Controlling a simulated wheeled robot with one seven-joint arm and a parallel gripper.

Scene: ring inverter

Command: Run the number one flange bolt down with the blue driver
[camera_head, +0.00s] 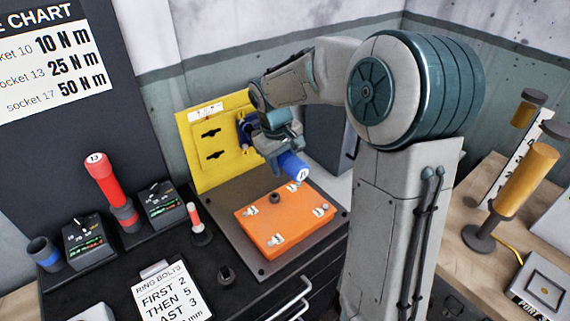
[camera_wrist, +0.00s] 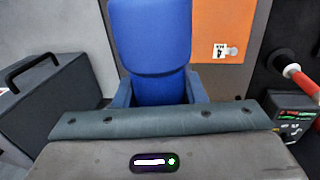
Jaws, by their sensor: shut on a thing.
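My gripper (camera_head: 274,147) is shut on the blue driver (camera_head: 292,167), which is tilted above the far part of the orange flange block (camera_head: 262,229). The block lies on a dark plate and has small bolts with white number tags near its corners. The tags are too small to read in the head view, so I cannot tell which bolt is number one. In the wrist view the blue driver (camera_wrist: 150,35) sits between my fingers (camera_wrist: 157,92), and a bolt with a tag reading 4 (camera_wrist: 221,50) shows on the orange block. The driver's tip is hidden.
A red driver marked 13 (camera_head: 101,173) stands in a holder at the left, beside two control boxes (camera_head: 83,245) and a blue-banded holder (camera_head: 43,252). A small red-and-white tool (camera_head: 197,217) stands left of the block. A yellow panel (camera_head: 212,160) rises behind it.

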